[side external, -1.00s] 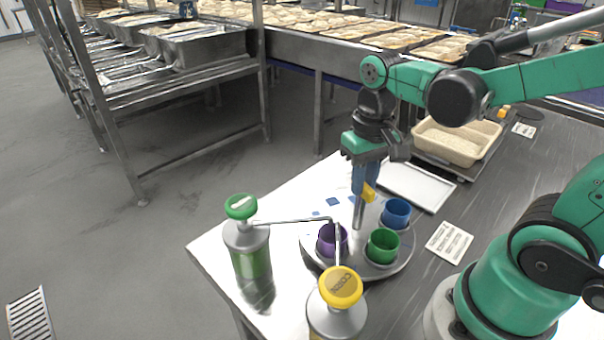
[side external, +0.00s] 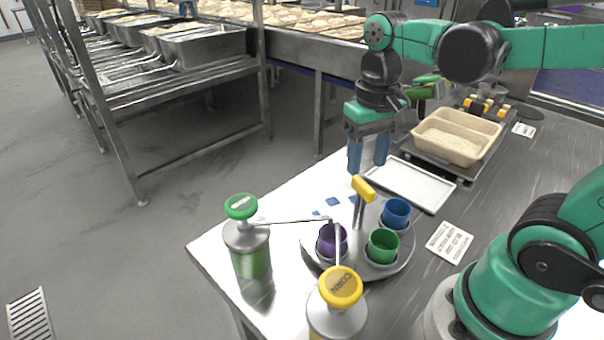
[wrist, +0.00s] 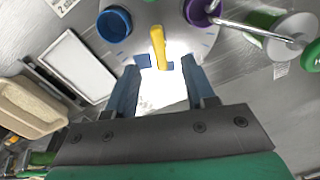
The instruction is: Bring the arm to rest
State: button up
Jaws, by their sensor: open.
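My gripper (side external: 369,153) is open and empty, raised above the round tray (side external: 404,259). Its two blue fingers are spread apart, and they also show in the wrist view (wrist: 160,88). Below the fingers, a yellow-topped handle (side external: 363,188) stands upright on a thin metal post at the tray's middle; it shows between and beyond the fingertips in the wrist view (wrist: 158,47). The gripper is apart from it. A blue cup (side external: 396,214), a green cup (side external: 383,246) and a purple cup (side external: 332,240) sit around the post on the tray.
A green-capped dispenser (side external: 246,239) and a yellow-capped one (side external: 338,305) stand in front and left, with a thin spout reaching over the tray. A white flat tray (side external: 410,184), a tan rice bin (side external: 458,137) and a printed card (side external: 449,242) lie behind and right.

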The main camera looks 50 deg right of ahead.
jog(key=shift+r, duration=0.65)
jog(key=shift+w+a+f+n+t, duration=0.45)
jog(key=shift+n+t, duration=0.2)
jog(key=shift+t, duration=0.55)
jog(key=shift+w+a+f+n+t, duration=0.3)
jog(key=shift+w+a+n+t, duration=0.25)
jog(key=shift+t, duration=0.65)
jog(key=shift+w+a+f+n+t, duration=0.45)
jog(key=shift+n+t, duration=0.25)
jog(key=shift+t, duration=0.5)
